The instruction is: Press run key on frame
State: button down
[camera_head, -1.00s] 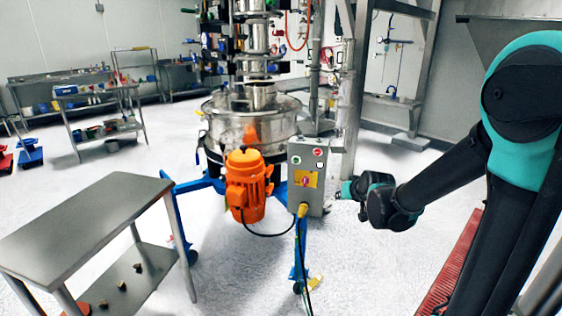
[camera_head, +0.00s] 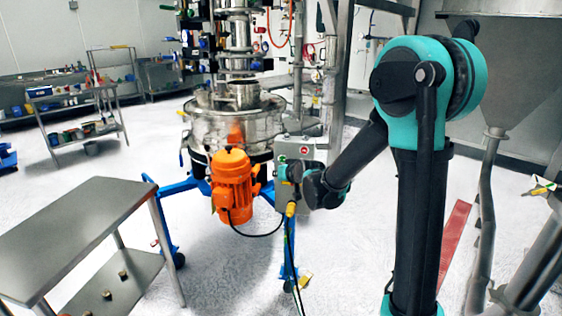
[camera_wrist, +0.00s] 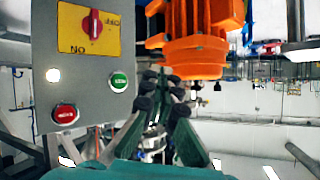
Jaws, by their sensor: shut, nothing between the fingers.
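The grey control box (camera_head: 288,146) is mounted on the frame beside the orange motor (camera_head: 231,183). My gripper (camera_head: 281,172) is in front of it and hides its lower face in the head view. In the wrist view, the box face (camera_wrist: 85,75) carries a green button (camera_wrist: 119,82), a red button (camera_wrist: 65,113), a small white light (camera_wrist: 53,75) and a red knob on a yellow plate (camera_wrist: 73,40). My gripper (camera_wrist: 162,78) shows there with its fingers together and empty, just right of the green button. Whether it touches the box cannot be told.
The orange motor (camera_wrist: 195,45) is close to the fingertips in the wrist view. A steel table (camera_head: 80,225) stands at the left. Blue frame legs (camera_head: 165,235) reach the floor.

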jog(key=shift+w, duration=0.1)
send_near(282, 162)
jog(key=shift+w+a+f, duration=0.75)
jog(key=shift+w+a, duration=0.1)
jog(key=shift+a, duration=0.2)
jog(key=shift+w+a+f, duration=0.75)
jog(key=shift+w+a, duration=0.05)
jog(key=shift+a, duration=0.3)
jog(key=shift+w, duration=0.1)
jog(key=shift+w, duration=0.3)
jog(key=shift+w+d, duration=0.1)
jog(key=shift+w, duration=0.35)
dwell(0.4)
dwell(0.4)
jog(key=shift+s, duration=0.85)
jog(key=shift+s, duration=0.1)
